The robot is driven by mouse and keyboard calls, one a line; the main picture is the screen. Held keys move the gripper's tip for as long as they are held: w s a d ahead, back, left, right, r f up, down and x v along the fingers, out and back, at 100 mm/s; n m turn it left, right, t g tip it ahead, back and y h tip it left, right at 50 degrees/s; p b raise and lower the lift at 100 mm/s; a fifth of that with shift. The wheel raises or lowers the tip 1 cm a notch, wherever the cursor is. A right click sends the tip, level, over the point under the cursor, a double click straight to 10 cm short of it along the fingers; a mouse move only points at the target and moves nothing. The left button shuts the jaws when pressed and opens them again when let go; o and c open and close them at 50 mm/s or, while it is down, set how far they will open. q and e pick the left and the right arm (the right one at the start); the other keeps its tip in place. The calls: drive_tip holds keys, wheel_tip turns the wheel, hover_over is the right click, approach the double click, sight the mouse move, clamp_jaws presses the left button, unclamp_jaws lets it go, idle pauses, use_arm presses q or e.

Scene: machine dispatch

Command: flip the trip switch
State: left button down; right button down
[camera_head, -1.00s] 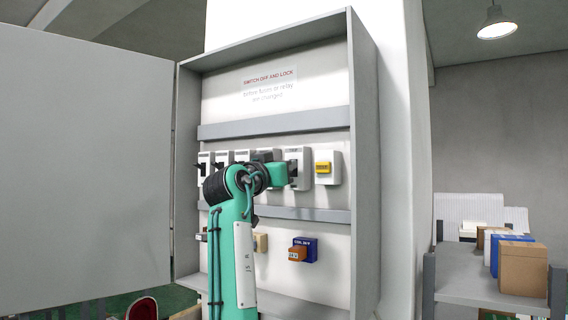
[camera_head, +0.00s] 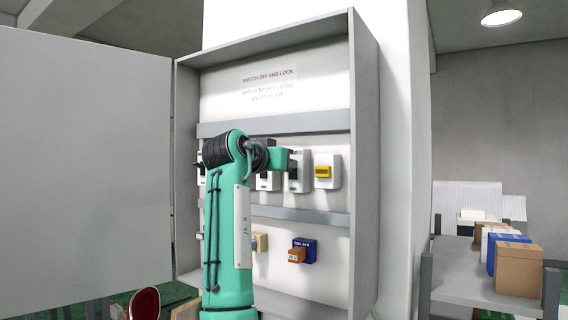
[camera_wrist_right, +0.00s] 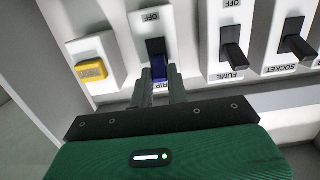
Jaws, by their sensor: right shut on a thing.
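The trip switch (camera_wrist_right: 153,24) is a white unit with a dark slot and a blue lever (camera_wrist_right: 158,67). "OFF" is printed at one end in the right wrist view and a partly covered label at the other. The fingers of my right gripper (camera_wrist_right: 160,88) are shut on the lever, one on each side. The lever is at the label end of the slot, away from "OFF". In the head view the switch (camera_head: 305,172) is partly hidden behind my right gripper (camera_head: 287,160). My left gripper is not in view.
A unit with a yellow block (camera_head: 323,171) sits right beside the trip switch. Other switches, FUME (camera_wrist_right: 233,50) and SOCKET (camera_wrist_right: 294,42), stand on its other side. Below are a rail and a blue relay (camera_head: 309,246). The cabinet's side wall (camera_head: 364,170) and open door (camera_head: 85,170) flank the space.

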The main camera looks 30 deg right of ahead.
drive_tip(key=c, duration=1.4)
unclamp_jaws()
drive_tip(key=shift+d, duration=0.1)
drive_tip(key=shift+o, duration=0.2)
drive_tip(key=b+v, duration=0.6)
drive_tip(key=v, duration=0.7)
drive_tip(key=shift+s+a+b, duration=0.2)
drive_tip(key=shift+a+b, duration=0.1)
drive_tip(key=shift+a, duration=0.05)
